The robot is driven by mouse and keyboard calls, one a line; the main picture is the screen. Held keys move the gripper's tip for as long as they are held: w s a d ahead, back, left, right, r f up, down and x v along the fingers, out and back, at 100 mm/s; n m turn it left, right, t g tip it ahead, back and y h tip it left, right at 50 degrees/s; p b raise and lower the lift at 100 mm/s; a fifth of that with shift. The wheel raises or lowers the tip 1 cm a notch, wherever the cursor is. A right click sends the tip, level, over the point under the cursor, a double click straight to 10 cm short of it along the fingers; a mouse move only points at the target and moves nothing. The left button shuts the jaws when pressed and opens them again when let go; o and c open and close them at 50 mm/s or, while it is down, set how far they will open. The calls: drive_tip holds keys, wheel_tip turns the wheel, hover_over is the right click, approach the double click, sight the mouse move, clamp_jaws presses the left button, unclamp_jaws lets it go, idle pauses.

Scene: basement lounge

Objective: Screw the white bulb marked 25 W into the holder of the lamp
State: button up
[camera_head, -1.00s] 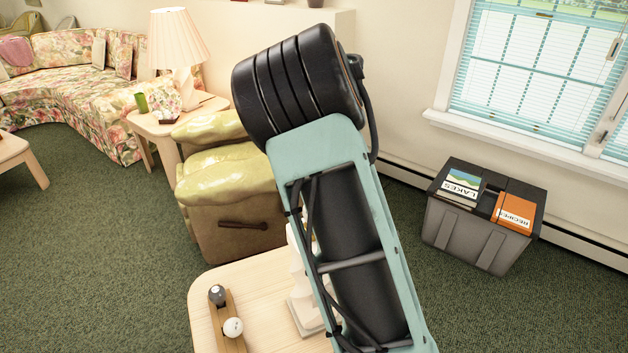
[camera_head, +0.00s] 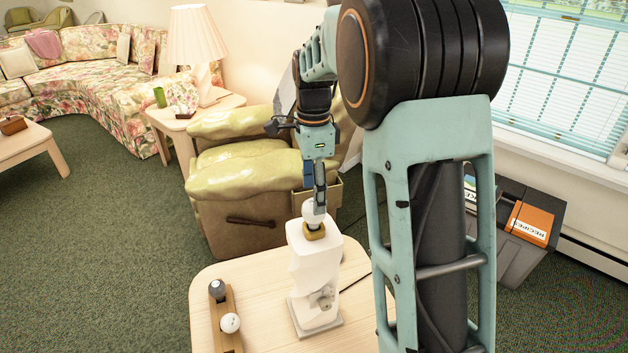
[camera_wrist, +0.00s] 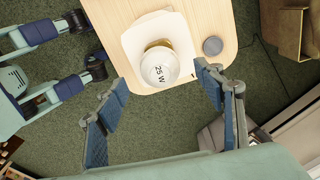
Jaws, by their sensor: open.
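The white bulb marked 25 W (camera_wrist: 158,68) stands on the gold holder (camera_head: 316,232) at the top of the white lamp (camera_head: 316,265). The bulb also shows in the head view (camera_head: 310,212). How far it is screwed in cannot be told. My gripper (camera_wrist: 160,77) is open above the lamp. Its two blue-padded fingers lie to either side of the bulb in the wrist view, with visible gaps. In the head view my gripper (camera_head: 319,200) overlaps the bulb, so contact there is unclear.
The lamp stands on a light wooden table (camera_head: 255,275). A wooden rack (camera_head: 222,308) holds a dark bulb (camera_head: 217,289) and another white bulb (camera_head: 230,323). A grey disc (camera_wrist: 212,46) lies beside the lamp. A yellow-green armchair (camera_head: 235,205) stands behind the table.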

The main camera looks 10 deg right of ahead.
sight(314, 218)
wheel_tip(314, 218, down, 7)
drive_tip(key=shift+f, duration=0.2)
idle(0.3)
drive_tip(key=c, duration=1.2)
drive_tip(key=shift+o, duration=0.2)
drive_tip(key=shift+m, duration=0.3)
drive_tip(key=m, duration=0.6)
drive_tip(key=shift+f+m, duration=0.1)
drive_tip(key=shift+m, duration=0.3)
drive_tip(key=m, duration=0.3)
drive_tip(key=shift+s+m, duration=0.1)
drive_tip(key=shift+m, duration=0.3)
drive_tip(key=m, duration=0.5)
